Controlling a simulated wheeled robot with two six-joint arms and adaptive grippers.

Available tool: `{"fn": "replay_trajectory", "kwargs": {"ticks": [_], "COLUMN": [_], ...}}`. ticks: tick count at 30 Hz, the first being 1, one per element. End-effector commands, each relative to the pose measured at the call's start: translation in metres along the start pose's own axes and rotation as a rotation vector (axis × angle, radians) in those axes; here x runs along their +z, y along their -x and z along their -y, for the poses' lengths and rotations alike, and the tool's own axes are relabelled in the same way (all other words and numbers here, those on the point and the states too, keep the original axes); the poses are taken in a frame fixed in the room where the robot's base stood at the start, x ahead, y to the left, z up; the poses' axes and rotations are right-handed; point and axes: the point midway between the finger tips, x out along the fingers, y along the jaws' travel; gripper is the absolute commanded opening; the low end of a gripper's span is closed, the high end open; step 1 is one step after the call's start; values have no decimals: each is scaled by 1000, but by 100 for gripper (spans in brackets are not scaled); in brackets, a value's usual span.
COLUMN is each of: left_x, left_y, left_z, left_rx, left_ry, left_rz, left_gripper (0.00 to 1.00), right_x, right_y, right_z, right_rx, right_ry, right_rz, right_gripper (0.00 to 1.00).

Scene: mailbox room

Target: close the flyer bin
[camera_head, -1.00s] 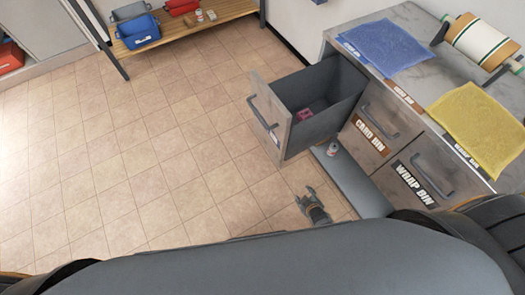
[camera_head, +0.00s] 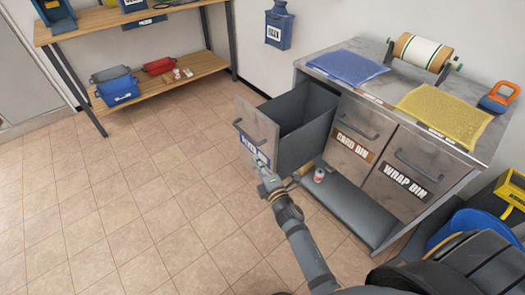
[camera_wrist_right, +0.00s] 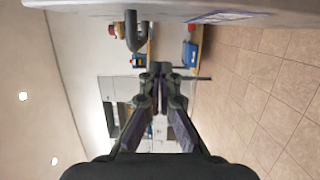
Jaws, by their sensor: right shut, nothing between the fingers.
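The flyer bin (camera_head: 304,122) is the grey drawer at the left end of the cabinet, and it is pulled well out. Its front panel (camera_head: 258,122) faces left, with a dark handle (camera_head: 247,134) and a blue and white label partly hidden by my gripper. My right gripper (camera_head: 259,161) is shut and empty, at the lower part of this front panel; whether it touches cannot be told. In the right wrist view, its fingers (camera_wrist_right: 160,76) are together, with the panel (camera_wrist_right: 210,12) along the top edge and the handle (camera_wrist_right: 132,32) beyond. My left gripper is not in view.
The card bin (camera_head: 354,134) and wrap bin (camera_head: 410,173) are closed beside it. A small can (camera_head: 319,175) stands on the low shelf (camera_head: 352,200) below. The tiled floor (camera_head: 150,205) to the left is clear. A wooden shelf unit (camera_head: 165,84) stands at the back left.

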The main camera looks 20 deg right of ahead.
Motion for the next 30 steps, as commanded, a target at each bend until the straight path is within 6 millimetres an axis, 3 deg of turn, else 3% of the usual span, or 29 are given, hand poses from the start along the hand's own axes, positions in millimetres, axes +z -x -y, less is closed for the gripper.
{"fn": "replay_trajectory", "kwargs": {"ticks": [5, 12, 30], "left_x": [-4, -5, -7], "left_y": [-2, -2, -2], "left_z": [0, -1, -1], "left_rx": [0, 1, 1], "left_ry": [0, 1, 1], "left_rz": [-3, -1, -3], "left_gripper": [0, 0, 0], "right_x": [2, 34, 45], "right_y": [-37, -42, -44], "right_z": [0, 1, 1], "right_rx": [0, -1, -2], "right_ry": [1, 2, 0], "right_rz": [0, 0, 0], "right_gripper": [0, 0, 0]}}
